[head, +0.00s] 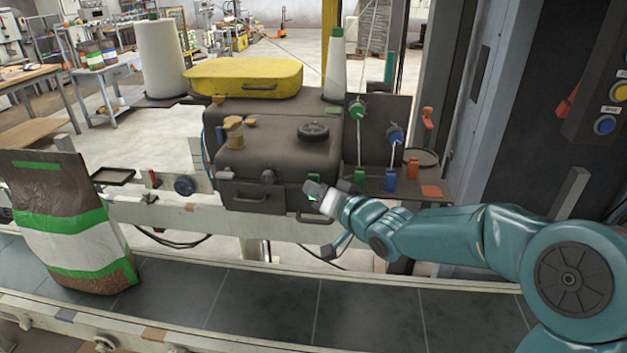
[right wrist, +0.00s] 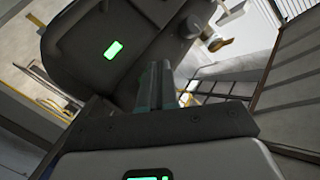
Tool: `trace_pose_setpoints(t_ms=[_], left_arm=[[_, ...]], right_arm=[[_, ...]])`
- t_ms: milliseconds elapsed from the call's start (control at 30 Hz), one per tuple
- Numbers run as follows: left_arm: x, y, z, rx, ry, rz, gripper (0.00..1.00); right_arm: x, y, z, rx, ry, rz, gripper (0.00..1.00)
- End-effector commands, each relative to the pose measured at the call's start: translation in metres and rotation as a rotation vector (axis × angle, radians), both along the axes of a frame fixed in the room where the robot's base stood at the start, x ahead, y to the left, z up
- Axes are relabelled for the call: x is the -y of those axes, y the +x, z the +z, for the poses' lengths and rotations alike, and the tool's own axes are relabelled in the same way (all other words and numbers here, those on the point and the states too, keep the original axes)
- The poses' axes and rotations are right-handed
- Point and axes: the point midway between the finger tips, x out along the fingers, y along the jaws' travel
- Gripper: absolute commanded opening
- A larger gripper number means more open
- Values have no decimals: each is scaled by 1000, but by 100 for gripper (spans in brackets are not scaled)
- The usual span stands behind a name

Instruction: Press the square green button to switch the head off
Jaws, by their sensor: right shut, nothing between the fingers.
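The square green button (right wrist: 114,50) shows in the right wrist view as a lit green patch on the dark face of the sewing head. The sewing head (head: 265,140) is a dark boxy machine in the middle of the head view. A small green glow shows by my right gripper (head: 313,189) there; I cannot tell whether it is the button or a light on the gripper. In the right wrist view, my right gripper's fingers (right wrist: 164,70) are together and empty. The button lies up and left of the fingertips, uncovered. My left gripper is out of view.
A filled bag (head: 70,230) stands on the conveyor (head: 260,300) at left. A yellow cover (head: 245,78) lies atop the machine. Thread cones (head: 160,60) stand behind. Green and blue guides (head: 390,178) and a control box (head: 605,100) are at right.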

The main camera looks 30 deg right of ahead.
Motion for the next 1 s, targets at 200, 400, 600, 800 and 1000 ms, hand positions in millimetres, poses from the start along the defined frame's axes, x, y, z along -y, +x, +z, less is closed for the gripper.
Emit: trace_pose_setpoints(t_ms=[200,400,600,800,1000], left_arm=[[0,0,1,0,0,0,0],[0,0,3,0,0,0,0],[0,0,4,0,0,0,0],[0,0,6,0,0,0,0],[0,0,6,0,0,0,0]], right_arm=[[1,1,0,0,0,0,0],[2,3,0,0,0,0,0],[4,5,1,0,-1,0,0],[5,7,1,0,-1,0,0],[6,9,0,0,-1,0,0]])
